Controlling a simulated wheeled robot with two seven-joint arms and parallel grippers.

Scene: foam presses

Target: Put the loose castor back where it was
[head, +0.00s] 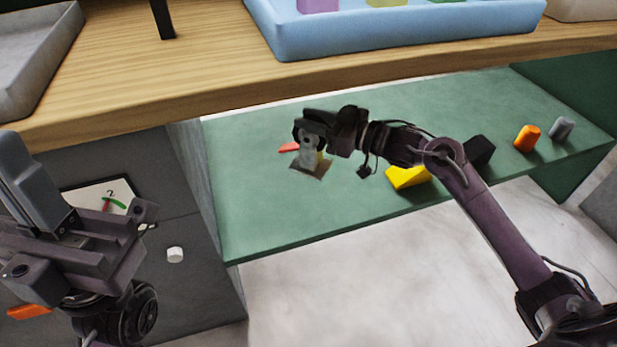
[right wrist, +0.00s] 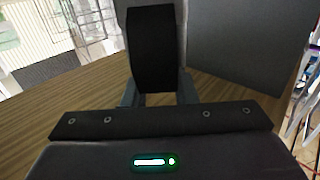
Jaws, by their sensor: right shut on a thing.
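My right gripper (head: 308,138) is over the green shelf, below the wooden tabletop. It is shut on what looks like the castor (head: 308,158), a grey fork with a flat grey-brown plate hanging down. In the right wrist view, a black wheel-like part (right wrist: 152,48) stands upright between the two grey fingers. The gripper hides part of it in the head view. I cannot tell whether its plate touches the shelf. My left gripper (head: 70,235) is at the lower left, over the dark grey surface; its fingertips do not show clearly.
The green shelf (head: 260,215) holds a yellow wedge (head: 408,177), a black block (head: 481,150), an orange cylinder (head: 527,138), a grey cylinder (head: 561,128) and a red piece (head: 288,147). The wooden tabletop (head: 190,70) overhangs behind. A white cylinder (head: 175,254) stands lower left.

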